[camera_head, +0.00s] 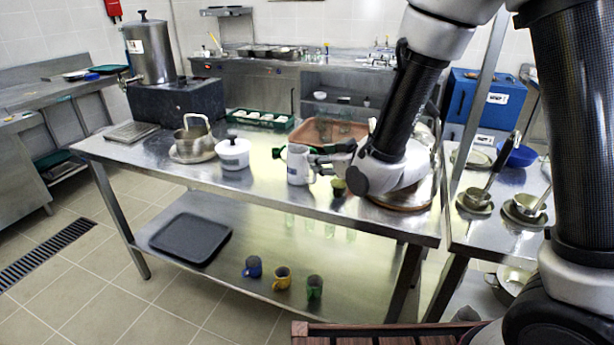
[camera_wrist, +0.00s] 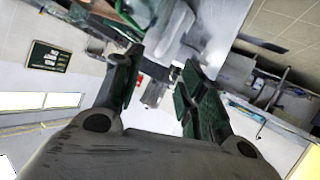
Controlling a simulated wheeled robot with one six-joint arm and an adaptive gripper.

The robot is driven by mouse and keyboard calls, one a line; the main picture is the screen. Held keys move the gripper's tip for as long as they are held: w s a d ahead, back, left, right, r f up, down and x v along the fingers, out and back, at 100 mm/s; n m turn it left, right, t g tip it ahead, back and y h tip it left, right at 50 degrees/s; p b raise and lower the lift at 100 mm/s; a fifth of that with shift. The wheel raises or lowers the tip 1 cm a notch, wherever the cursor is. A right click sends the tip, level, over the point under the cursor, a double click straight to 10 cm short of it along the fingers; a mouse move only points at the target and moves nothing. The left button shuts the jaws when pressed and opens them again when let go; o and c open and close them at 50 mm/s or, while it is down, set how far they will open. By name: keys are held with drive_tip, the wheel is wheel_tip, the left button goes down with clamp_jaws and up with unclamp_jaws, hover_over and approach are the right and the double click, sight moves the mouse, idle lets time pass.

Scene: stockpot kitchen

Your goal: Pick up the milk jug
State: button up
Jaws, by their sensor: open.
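A white jug with a side handle (camera_head: 298,168), which looks like the milk jug, stands upright on the steel table near its front edge. My gripper (camera_head: 297,157) reaches in from the right at the jug's upper part, with a green-padded finger showing beyond it. In the wrist view the two fingers of my gripper (camera_wrist: 160,72) are spread apart. I cannot tell whether they touch the jug. The jug cannot be clearly made out in the wrist view.
A small dark green cup (camera_head: 338,187) stands just right of the jug. A white lidded pot (camera_head: 233,154) and a metal pot (camera_head: 194,141) are to the left. A brown tray (camera_head: 322,129) lies behind. Several mugs, including a yellow one (camera_head: 282,277), stand on the lower shelf.

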sight(303, 168)
drive_tip(key=x, duration=0.7)
drive_tip(key=shift+w+f, duration=0.25)
clamp_jaws()
